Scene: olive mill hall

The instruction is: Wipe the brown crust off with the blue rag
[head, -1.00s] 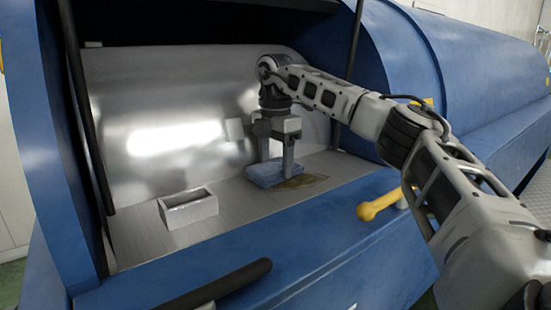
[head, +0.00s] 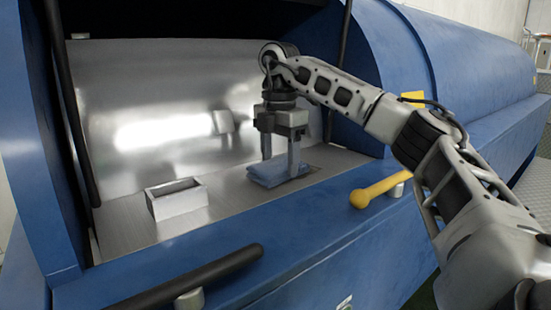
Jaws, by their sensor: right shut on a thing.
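The blue rag (head: 272,173) is a folded pad lying flat on the metal ledge inside the blue machine. My right gripper (head: 279,160) points straight down and is shut on the rag, pressing it on the ledge. Of the brown crust (head: 312,169), only a faint dark edge shows at the right of the rag; the rag and fingers hide the area beneath. My left gripper is not in view.
A small open metal box (head: 177,199) stands on the ledge (head: 228,200) left of the rag. A yellow-handled lever (head: 378,192) and a black bar handle (head: 190,282) stick out at the machine's front. The curved drum wall (head: 165,95) rises behind.

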